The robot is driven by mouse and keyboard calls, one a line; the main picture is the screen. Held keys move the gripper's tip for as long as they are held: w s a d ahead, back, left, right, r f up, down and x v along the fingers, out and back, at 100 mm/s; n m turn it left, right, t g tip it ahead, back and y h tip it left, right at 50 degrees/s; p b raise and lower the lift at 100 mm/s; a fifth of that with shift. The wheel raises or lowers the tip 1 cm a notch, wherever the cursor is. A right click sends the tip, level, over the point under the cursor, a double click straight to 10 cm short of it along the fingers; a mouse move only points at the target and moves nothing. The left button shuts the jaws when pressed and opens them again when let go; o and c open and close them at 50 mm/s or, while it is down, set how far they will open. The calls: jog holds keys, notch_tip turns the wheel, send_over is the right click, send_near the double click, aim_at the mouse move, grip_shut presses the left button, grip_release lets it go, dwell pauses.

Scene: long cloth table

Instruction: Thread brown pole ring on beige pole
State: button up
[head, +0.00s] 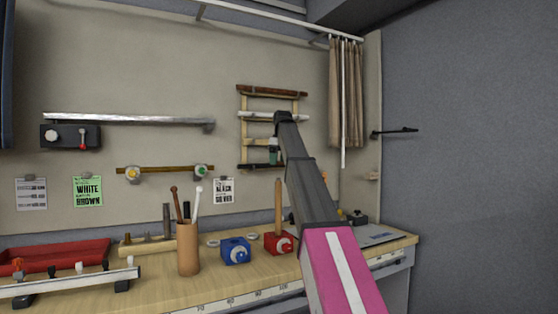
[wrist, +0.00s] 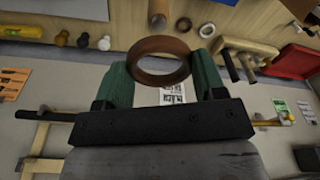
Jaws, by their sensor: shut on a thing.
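My gripper (wrist: 160,80) has dark green fingers on either side of a brown ring (wrist: 143,79), shut on it. The ring is round with an open middle and looks empty in the wrist view. In the head view, my gripper (head: 273,151) is up in front of the wall rack, above the table and above the pole's top. The beige pole (head: 278,206) stands upright on a red block (head: 279,243) near the table's right part, apart from the gripper. I cannot make out the ring in the head view. I cannot surely pick out the pole in the wrist view.
Left of the pole are a blue block (head: 235,251) with a white knob and a tan cup (head: 188,262) holding several sticks. A red tray (head: 55,257) lies at far left. A wooden wall rack (head: 272,92) is behind my gripper.

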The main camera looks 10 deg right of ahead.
aim_at(279, 179)
jog(key=shift+f, duration=4.4)
jog(key=o, duration=1)
jog(key=r, duration=0.7)
jog(key=shift+s+d+r, duration=0.25)
jog(key=shift+s, duration=0.05)
jog(key=shift+f, duration=0.1)
